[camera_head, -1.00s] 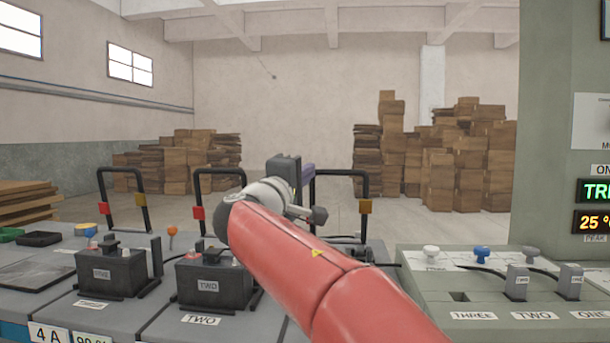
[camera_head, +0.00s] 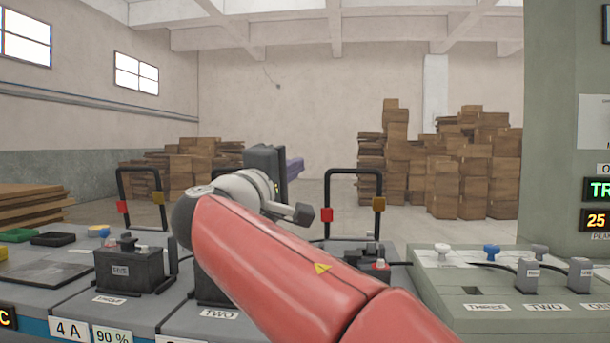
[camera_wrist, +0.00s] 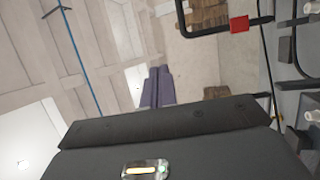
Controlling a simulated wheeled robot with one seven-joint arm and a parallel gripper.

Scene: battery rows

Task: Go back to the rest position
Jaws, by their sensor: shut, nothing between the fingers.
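My red arm reaches up from the lower right in the head view, in front of the bench. Its end, my gripper (camera_head: 295,165), is raised above the bench, with purple fingers pointing away from the camera. In the wrist view the purple fingers (camera_wrist: 157,88) lie together with nothing between them. Beyond them are the wall and ceiling. My gripper touches nothing that I can see.
A black battery (camera_head: 135,262) stands on the left of the grey bench. Another, at the label TWO, is mostly hidden by my arm. Black handle frames (camera_head: 352,205) rise behind. A grey panel (camera_head: 565,130) with displays stands right. Box stacks (camera_head: 470,170) are far back.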

